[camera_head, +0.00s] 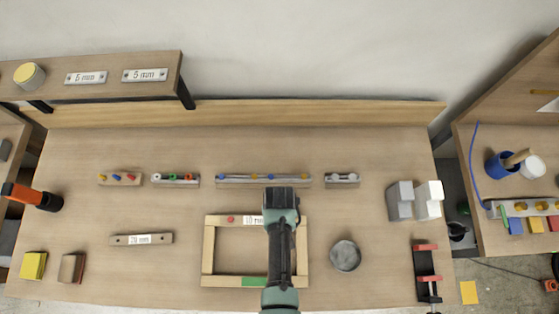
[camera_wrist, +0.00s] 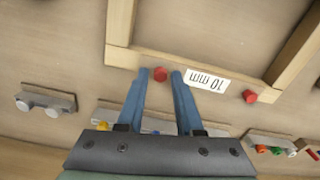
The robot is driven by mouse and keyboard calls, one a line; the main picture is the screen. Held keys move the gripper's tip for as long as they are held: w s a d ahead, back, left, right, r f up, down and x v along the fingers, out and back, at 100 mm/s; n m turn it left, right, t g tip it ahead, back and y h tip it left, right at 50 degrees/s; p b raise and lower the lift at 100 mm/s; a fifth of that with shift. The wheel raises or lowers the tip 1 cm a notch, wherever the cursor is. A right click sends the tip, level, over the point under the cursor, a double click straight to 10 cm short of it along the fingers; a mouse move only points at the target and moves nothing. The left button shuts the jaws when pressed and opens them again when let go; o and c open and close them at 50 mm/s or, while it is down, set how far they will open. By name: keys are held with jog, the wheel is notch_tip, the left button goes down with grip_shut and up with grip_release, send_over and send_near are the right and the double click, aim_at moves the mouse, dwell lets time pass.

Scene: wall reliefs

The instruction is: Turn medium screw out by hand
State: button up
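A wooden frame (camera_head: 208,250) lies on the workbench and bears a white "10 mm" label (camera_wrist: 205,80), with a red screw head on each side of it. One red screw (camera_wrist: 160,74) sits between my fingertips in the wrist view; my arm hides it in the head view. The other red screw (camera_head: 230,219) is clear and also shows in the wrist view (camera_wrist: 249,96). My gripper (camera_wrist: 160,84) is open, its blue fingers either side of the first screw with small gaps visible. Which screw is the medium one, the frames do not tell.
Behind the frame stand a long strip with coloured pegs (camera_head: 264,181), a strip with two grey knobs (camera_head: 342,180) and two smaller strips. A round grey tin (camera_head: 345,255) stands right of the frame. A "20 mm" bar (camera_head: 141,239) lies left, with bare bench around it.

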jog(key=m, duration=0.5)
jog(key=shift+m+p, duration=0.4)
jog(key=m, duration=0.5)
jog(key=shift+m, duration=0.4)
grip_shut()
jog(key=shift+p, duration=0.3)
jog(key=n, duration=0.5)
